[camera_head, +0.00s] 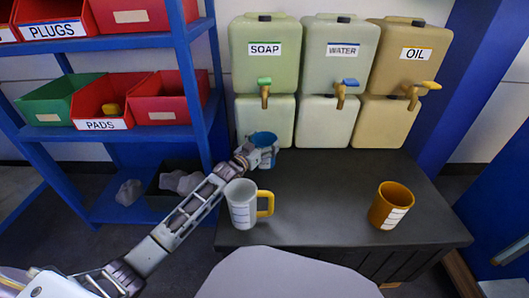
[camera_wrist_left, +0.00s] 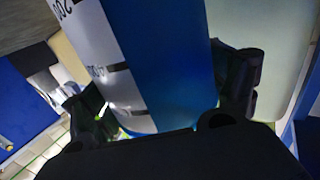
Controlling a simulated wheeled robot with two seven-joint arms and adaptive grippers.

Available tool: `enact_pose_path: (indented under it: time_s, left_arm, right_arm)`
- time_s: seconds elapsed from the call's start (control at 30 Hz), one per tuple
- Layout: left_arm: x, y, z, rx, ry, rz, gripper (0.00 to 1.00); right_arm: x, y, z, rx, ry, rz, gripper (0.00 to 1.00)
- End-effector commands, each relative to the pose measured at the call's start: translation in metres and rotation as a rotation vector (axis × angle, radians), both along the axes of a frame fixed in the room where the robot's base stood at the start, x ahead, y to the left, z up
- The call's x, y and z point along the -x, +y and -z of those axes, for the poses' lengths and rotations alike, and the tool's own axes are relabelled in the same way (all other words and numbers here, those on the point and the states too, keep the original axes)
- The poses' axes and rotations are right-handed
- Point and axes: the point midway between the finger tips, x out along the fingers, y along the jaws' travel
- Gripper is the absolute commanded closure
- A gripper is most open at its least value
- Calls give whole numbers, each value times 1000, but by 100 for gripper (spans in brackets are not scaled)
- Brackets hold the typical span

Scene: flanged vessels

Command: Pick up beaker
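The blue beaker (camera_head: 263,138) stands at the back left of the dark counter, just below the soap tap. My left gripper (camera_head: 258,156) reaches it from the front left, with its fingers around the beaker's sides. In the left wrist view, the beaker (camera_wrist_left: 165,60) fills the space between the fingers (camera_wrist_left: 168,98) and shows a white strip with printed marks. Both fingers lie close along its sides. I cannot tell whether they press on it, or whether its base touches the counter. My right gripper is not in view.
A white mug (camera_head: 242,205) with a yellow handle stands close beside my left forearm. An orange mug (camera_head: 391,206) stands at the right of the counter (camera_head: 320,190). Soap (camera_head: 264,50), water and oil containers line the back. A blue shelf (camera_head: 190,90) with bins is at left.

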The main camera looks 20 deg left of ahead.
Motion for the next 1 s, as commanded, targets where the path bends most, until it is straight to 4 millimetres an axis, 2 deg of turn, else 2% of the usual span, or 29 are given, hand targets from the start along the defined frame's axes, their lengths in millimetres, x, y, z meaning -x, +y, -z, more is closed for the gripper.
enact_pose_path:
  time_s: [0.03, 0.2, 0.63, 1.0]
  left_arm:
    - [0, 0, 0, -1, 0, 0, 39]
    - [0, 0, -2, 0, -4, 0, 57]
    - [0, 0, -10, 0, -4, 0, 58]
    - [0, 0, -47, 0, -5, 0, 58]
  right_arm:
    - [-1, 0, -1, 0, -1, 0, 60]
    - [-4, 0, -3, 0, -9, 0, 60]
    - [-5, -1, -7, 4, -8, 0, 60]
    - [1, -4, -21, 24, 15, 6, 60]
